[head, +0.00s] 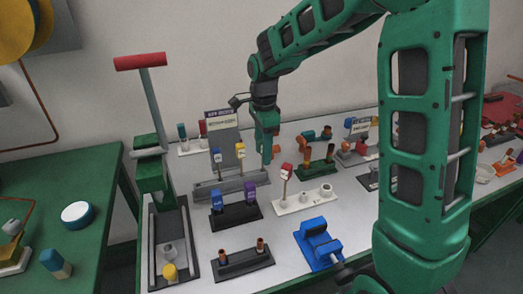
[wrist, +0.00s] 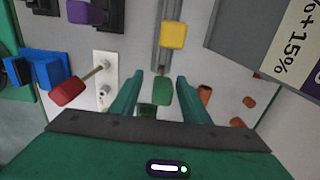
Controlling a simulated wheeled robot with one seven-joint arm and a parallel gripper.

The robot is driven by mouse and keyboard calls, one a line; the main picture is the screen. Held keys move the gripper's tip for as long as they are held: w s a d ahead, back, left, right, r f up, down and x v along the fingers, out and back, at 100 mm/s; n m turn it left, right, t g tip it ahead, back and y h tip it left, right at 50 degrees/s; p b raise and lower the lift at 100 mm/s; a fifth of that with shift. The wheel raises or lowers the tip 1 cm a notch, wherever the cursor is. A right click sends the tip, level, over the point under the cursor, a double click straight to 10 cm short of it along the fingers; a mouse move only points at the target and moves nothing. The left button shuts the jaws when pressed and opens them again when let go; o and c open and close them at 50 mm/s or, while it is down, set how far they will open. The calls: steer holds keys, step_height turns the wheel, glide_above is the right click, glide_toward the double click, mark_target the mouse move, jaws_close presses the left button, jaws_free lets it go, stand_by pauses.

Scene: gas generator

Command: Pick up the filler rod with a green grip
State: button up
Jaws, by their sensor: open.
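The filler rod with a green grip (wrist: 161,91) shows in the wrist view, its grip between my two fingers with a gap on each side. My gripper (wrist: 160,79) is open around it and does not visibly touch it. In the head view my gripper (head: 267,155) points down at the right end of a long grey rack (head: 213,191). The green grip cannot be told apart from my green fingers there. A rod with a yellow grip (head: 240,150) stands in the same rack, and its grip (wrist: 173,34) is just ahead of my fingers in the wrist view.
A grey sign (head: 222,135) stands behind the rack.

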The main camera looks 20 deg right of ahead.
steer(key=f, duration=0.4)
steer(key=shift+w+f, duration=0.1)
steer(key=shift+w, duration=0.1)
steer(key=c, duration=1)
